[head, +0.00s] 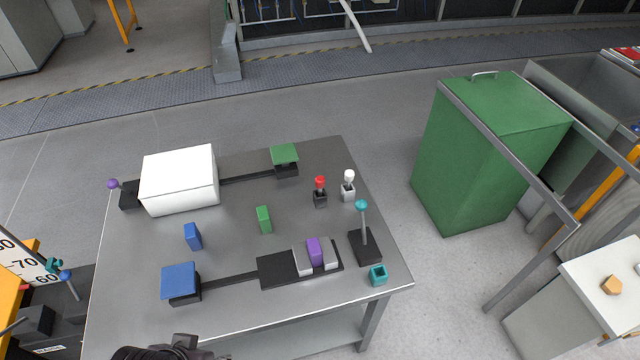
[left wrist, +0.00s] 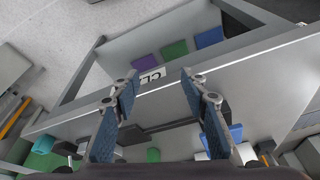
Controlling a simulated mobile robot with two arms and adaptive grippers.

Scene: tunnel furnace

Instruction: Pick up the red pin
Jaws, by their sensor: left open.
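The red pin (head: 320,182) stands upright in a small dark block on the far right part of the grey table (head: 235,245), beside a white pin (head: 348,177) in a light block. My left gripper (left wrist: 158,77) is open in the left wrist view, with nothing between its blue-padded fingers. Its fingers point at the table's edge and the shelf below. In the head view, only a dark part of my left arm shows at the bottom edge, well apart from the red pin. I cannot make out the red pin in the left wrist view. My right gripper is not in view.
A teal-topped post (head: 362,225) stands in front of the pins. A white box (head: 179,180), a blue block (head: 193,236), a green block (head: 264,219) and a purple block (head: 314,251) are on the table. A green bin (head: 470,160) stands right, across open floor.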

